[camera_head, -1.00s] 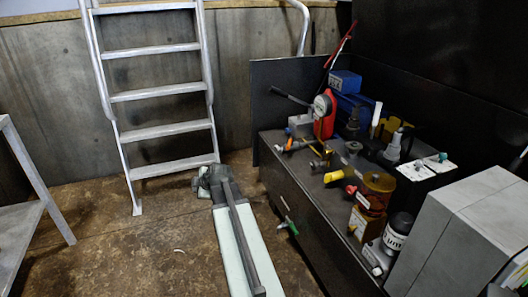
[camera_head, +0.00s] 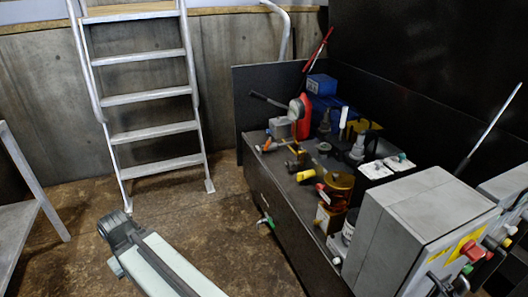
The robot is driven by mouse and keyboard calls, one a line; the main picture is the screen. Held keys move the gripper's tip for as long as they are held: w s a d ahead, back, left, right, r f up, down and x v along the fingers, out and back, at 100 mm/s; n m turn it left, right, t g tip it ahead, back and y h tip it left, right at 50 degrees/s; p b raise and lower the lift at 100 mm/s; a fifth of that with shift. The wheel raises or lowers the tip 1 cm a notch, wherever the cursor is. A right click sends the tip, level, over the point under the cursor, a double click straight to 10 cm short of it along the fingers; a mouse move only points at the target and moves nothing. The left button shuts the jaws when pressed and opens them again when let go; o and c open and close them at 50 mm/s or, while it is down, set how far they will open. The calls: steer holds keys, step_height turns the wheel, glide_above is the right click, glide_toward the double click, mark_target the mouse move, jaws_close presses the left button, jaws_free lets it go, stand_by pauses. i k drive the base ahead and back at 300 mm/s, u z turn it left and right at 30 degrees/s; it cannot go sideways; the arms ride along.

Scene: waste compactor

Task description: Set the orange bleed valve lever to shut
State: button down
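A small orange-tipped part (camera_head: 267,145) sits at the far left end of the black machine bench, and a thin orange-brown lever (camera_head: 293,147) stands just right of it. Both are small, and I cannot tell for sure which is the bleed valve lever or whether it is open or shut. A yellow handle (camera_head: 306,175) and a red one (camera_head: 320,188) sit nearer on the same bench. My arm reaches up from the bottom to a dark joint on the floor side, left of the bench and apart from it. My gripper's fingers do not show.
The black bench (camera_head: 285,215) has a green-handled valve (camera_head: 265,221) on its front. A grey control box (camera_head: 405,225) with red and green knobs stands at the near right. A ladder (camera_head: 150,98) leans at the back. A grey stand (camera_head: 30,200) is at the left. Floor between is clear.

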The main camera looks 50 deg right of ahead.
mark_target(268, 143)
steer(key=z, duration=0.5)
steer(key=i, duration=1.45)
steer(key=u, duration=0.6)
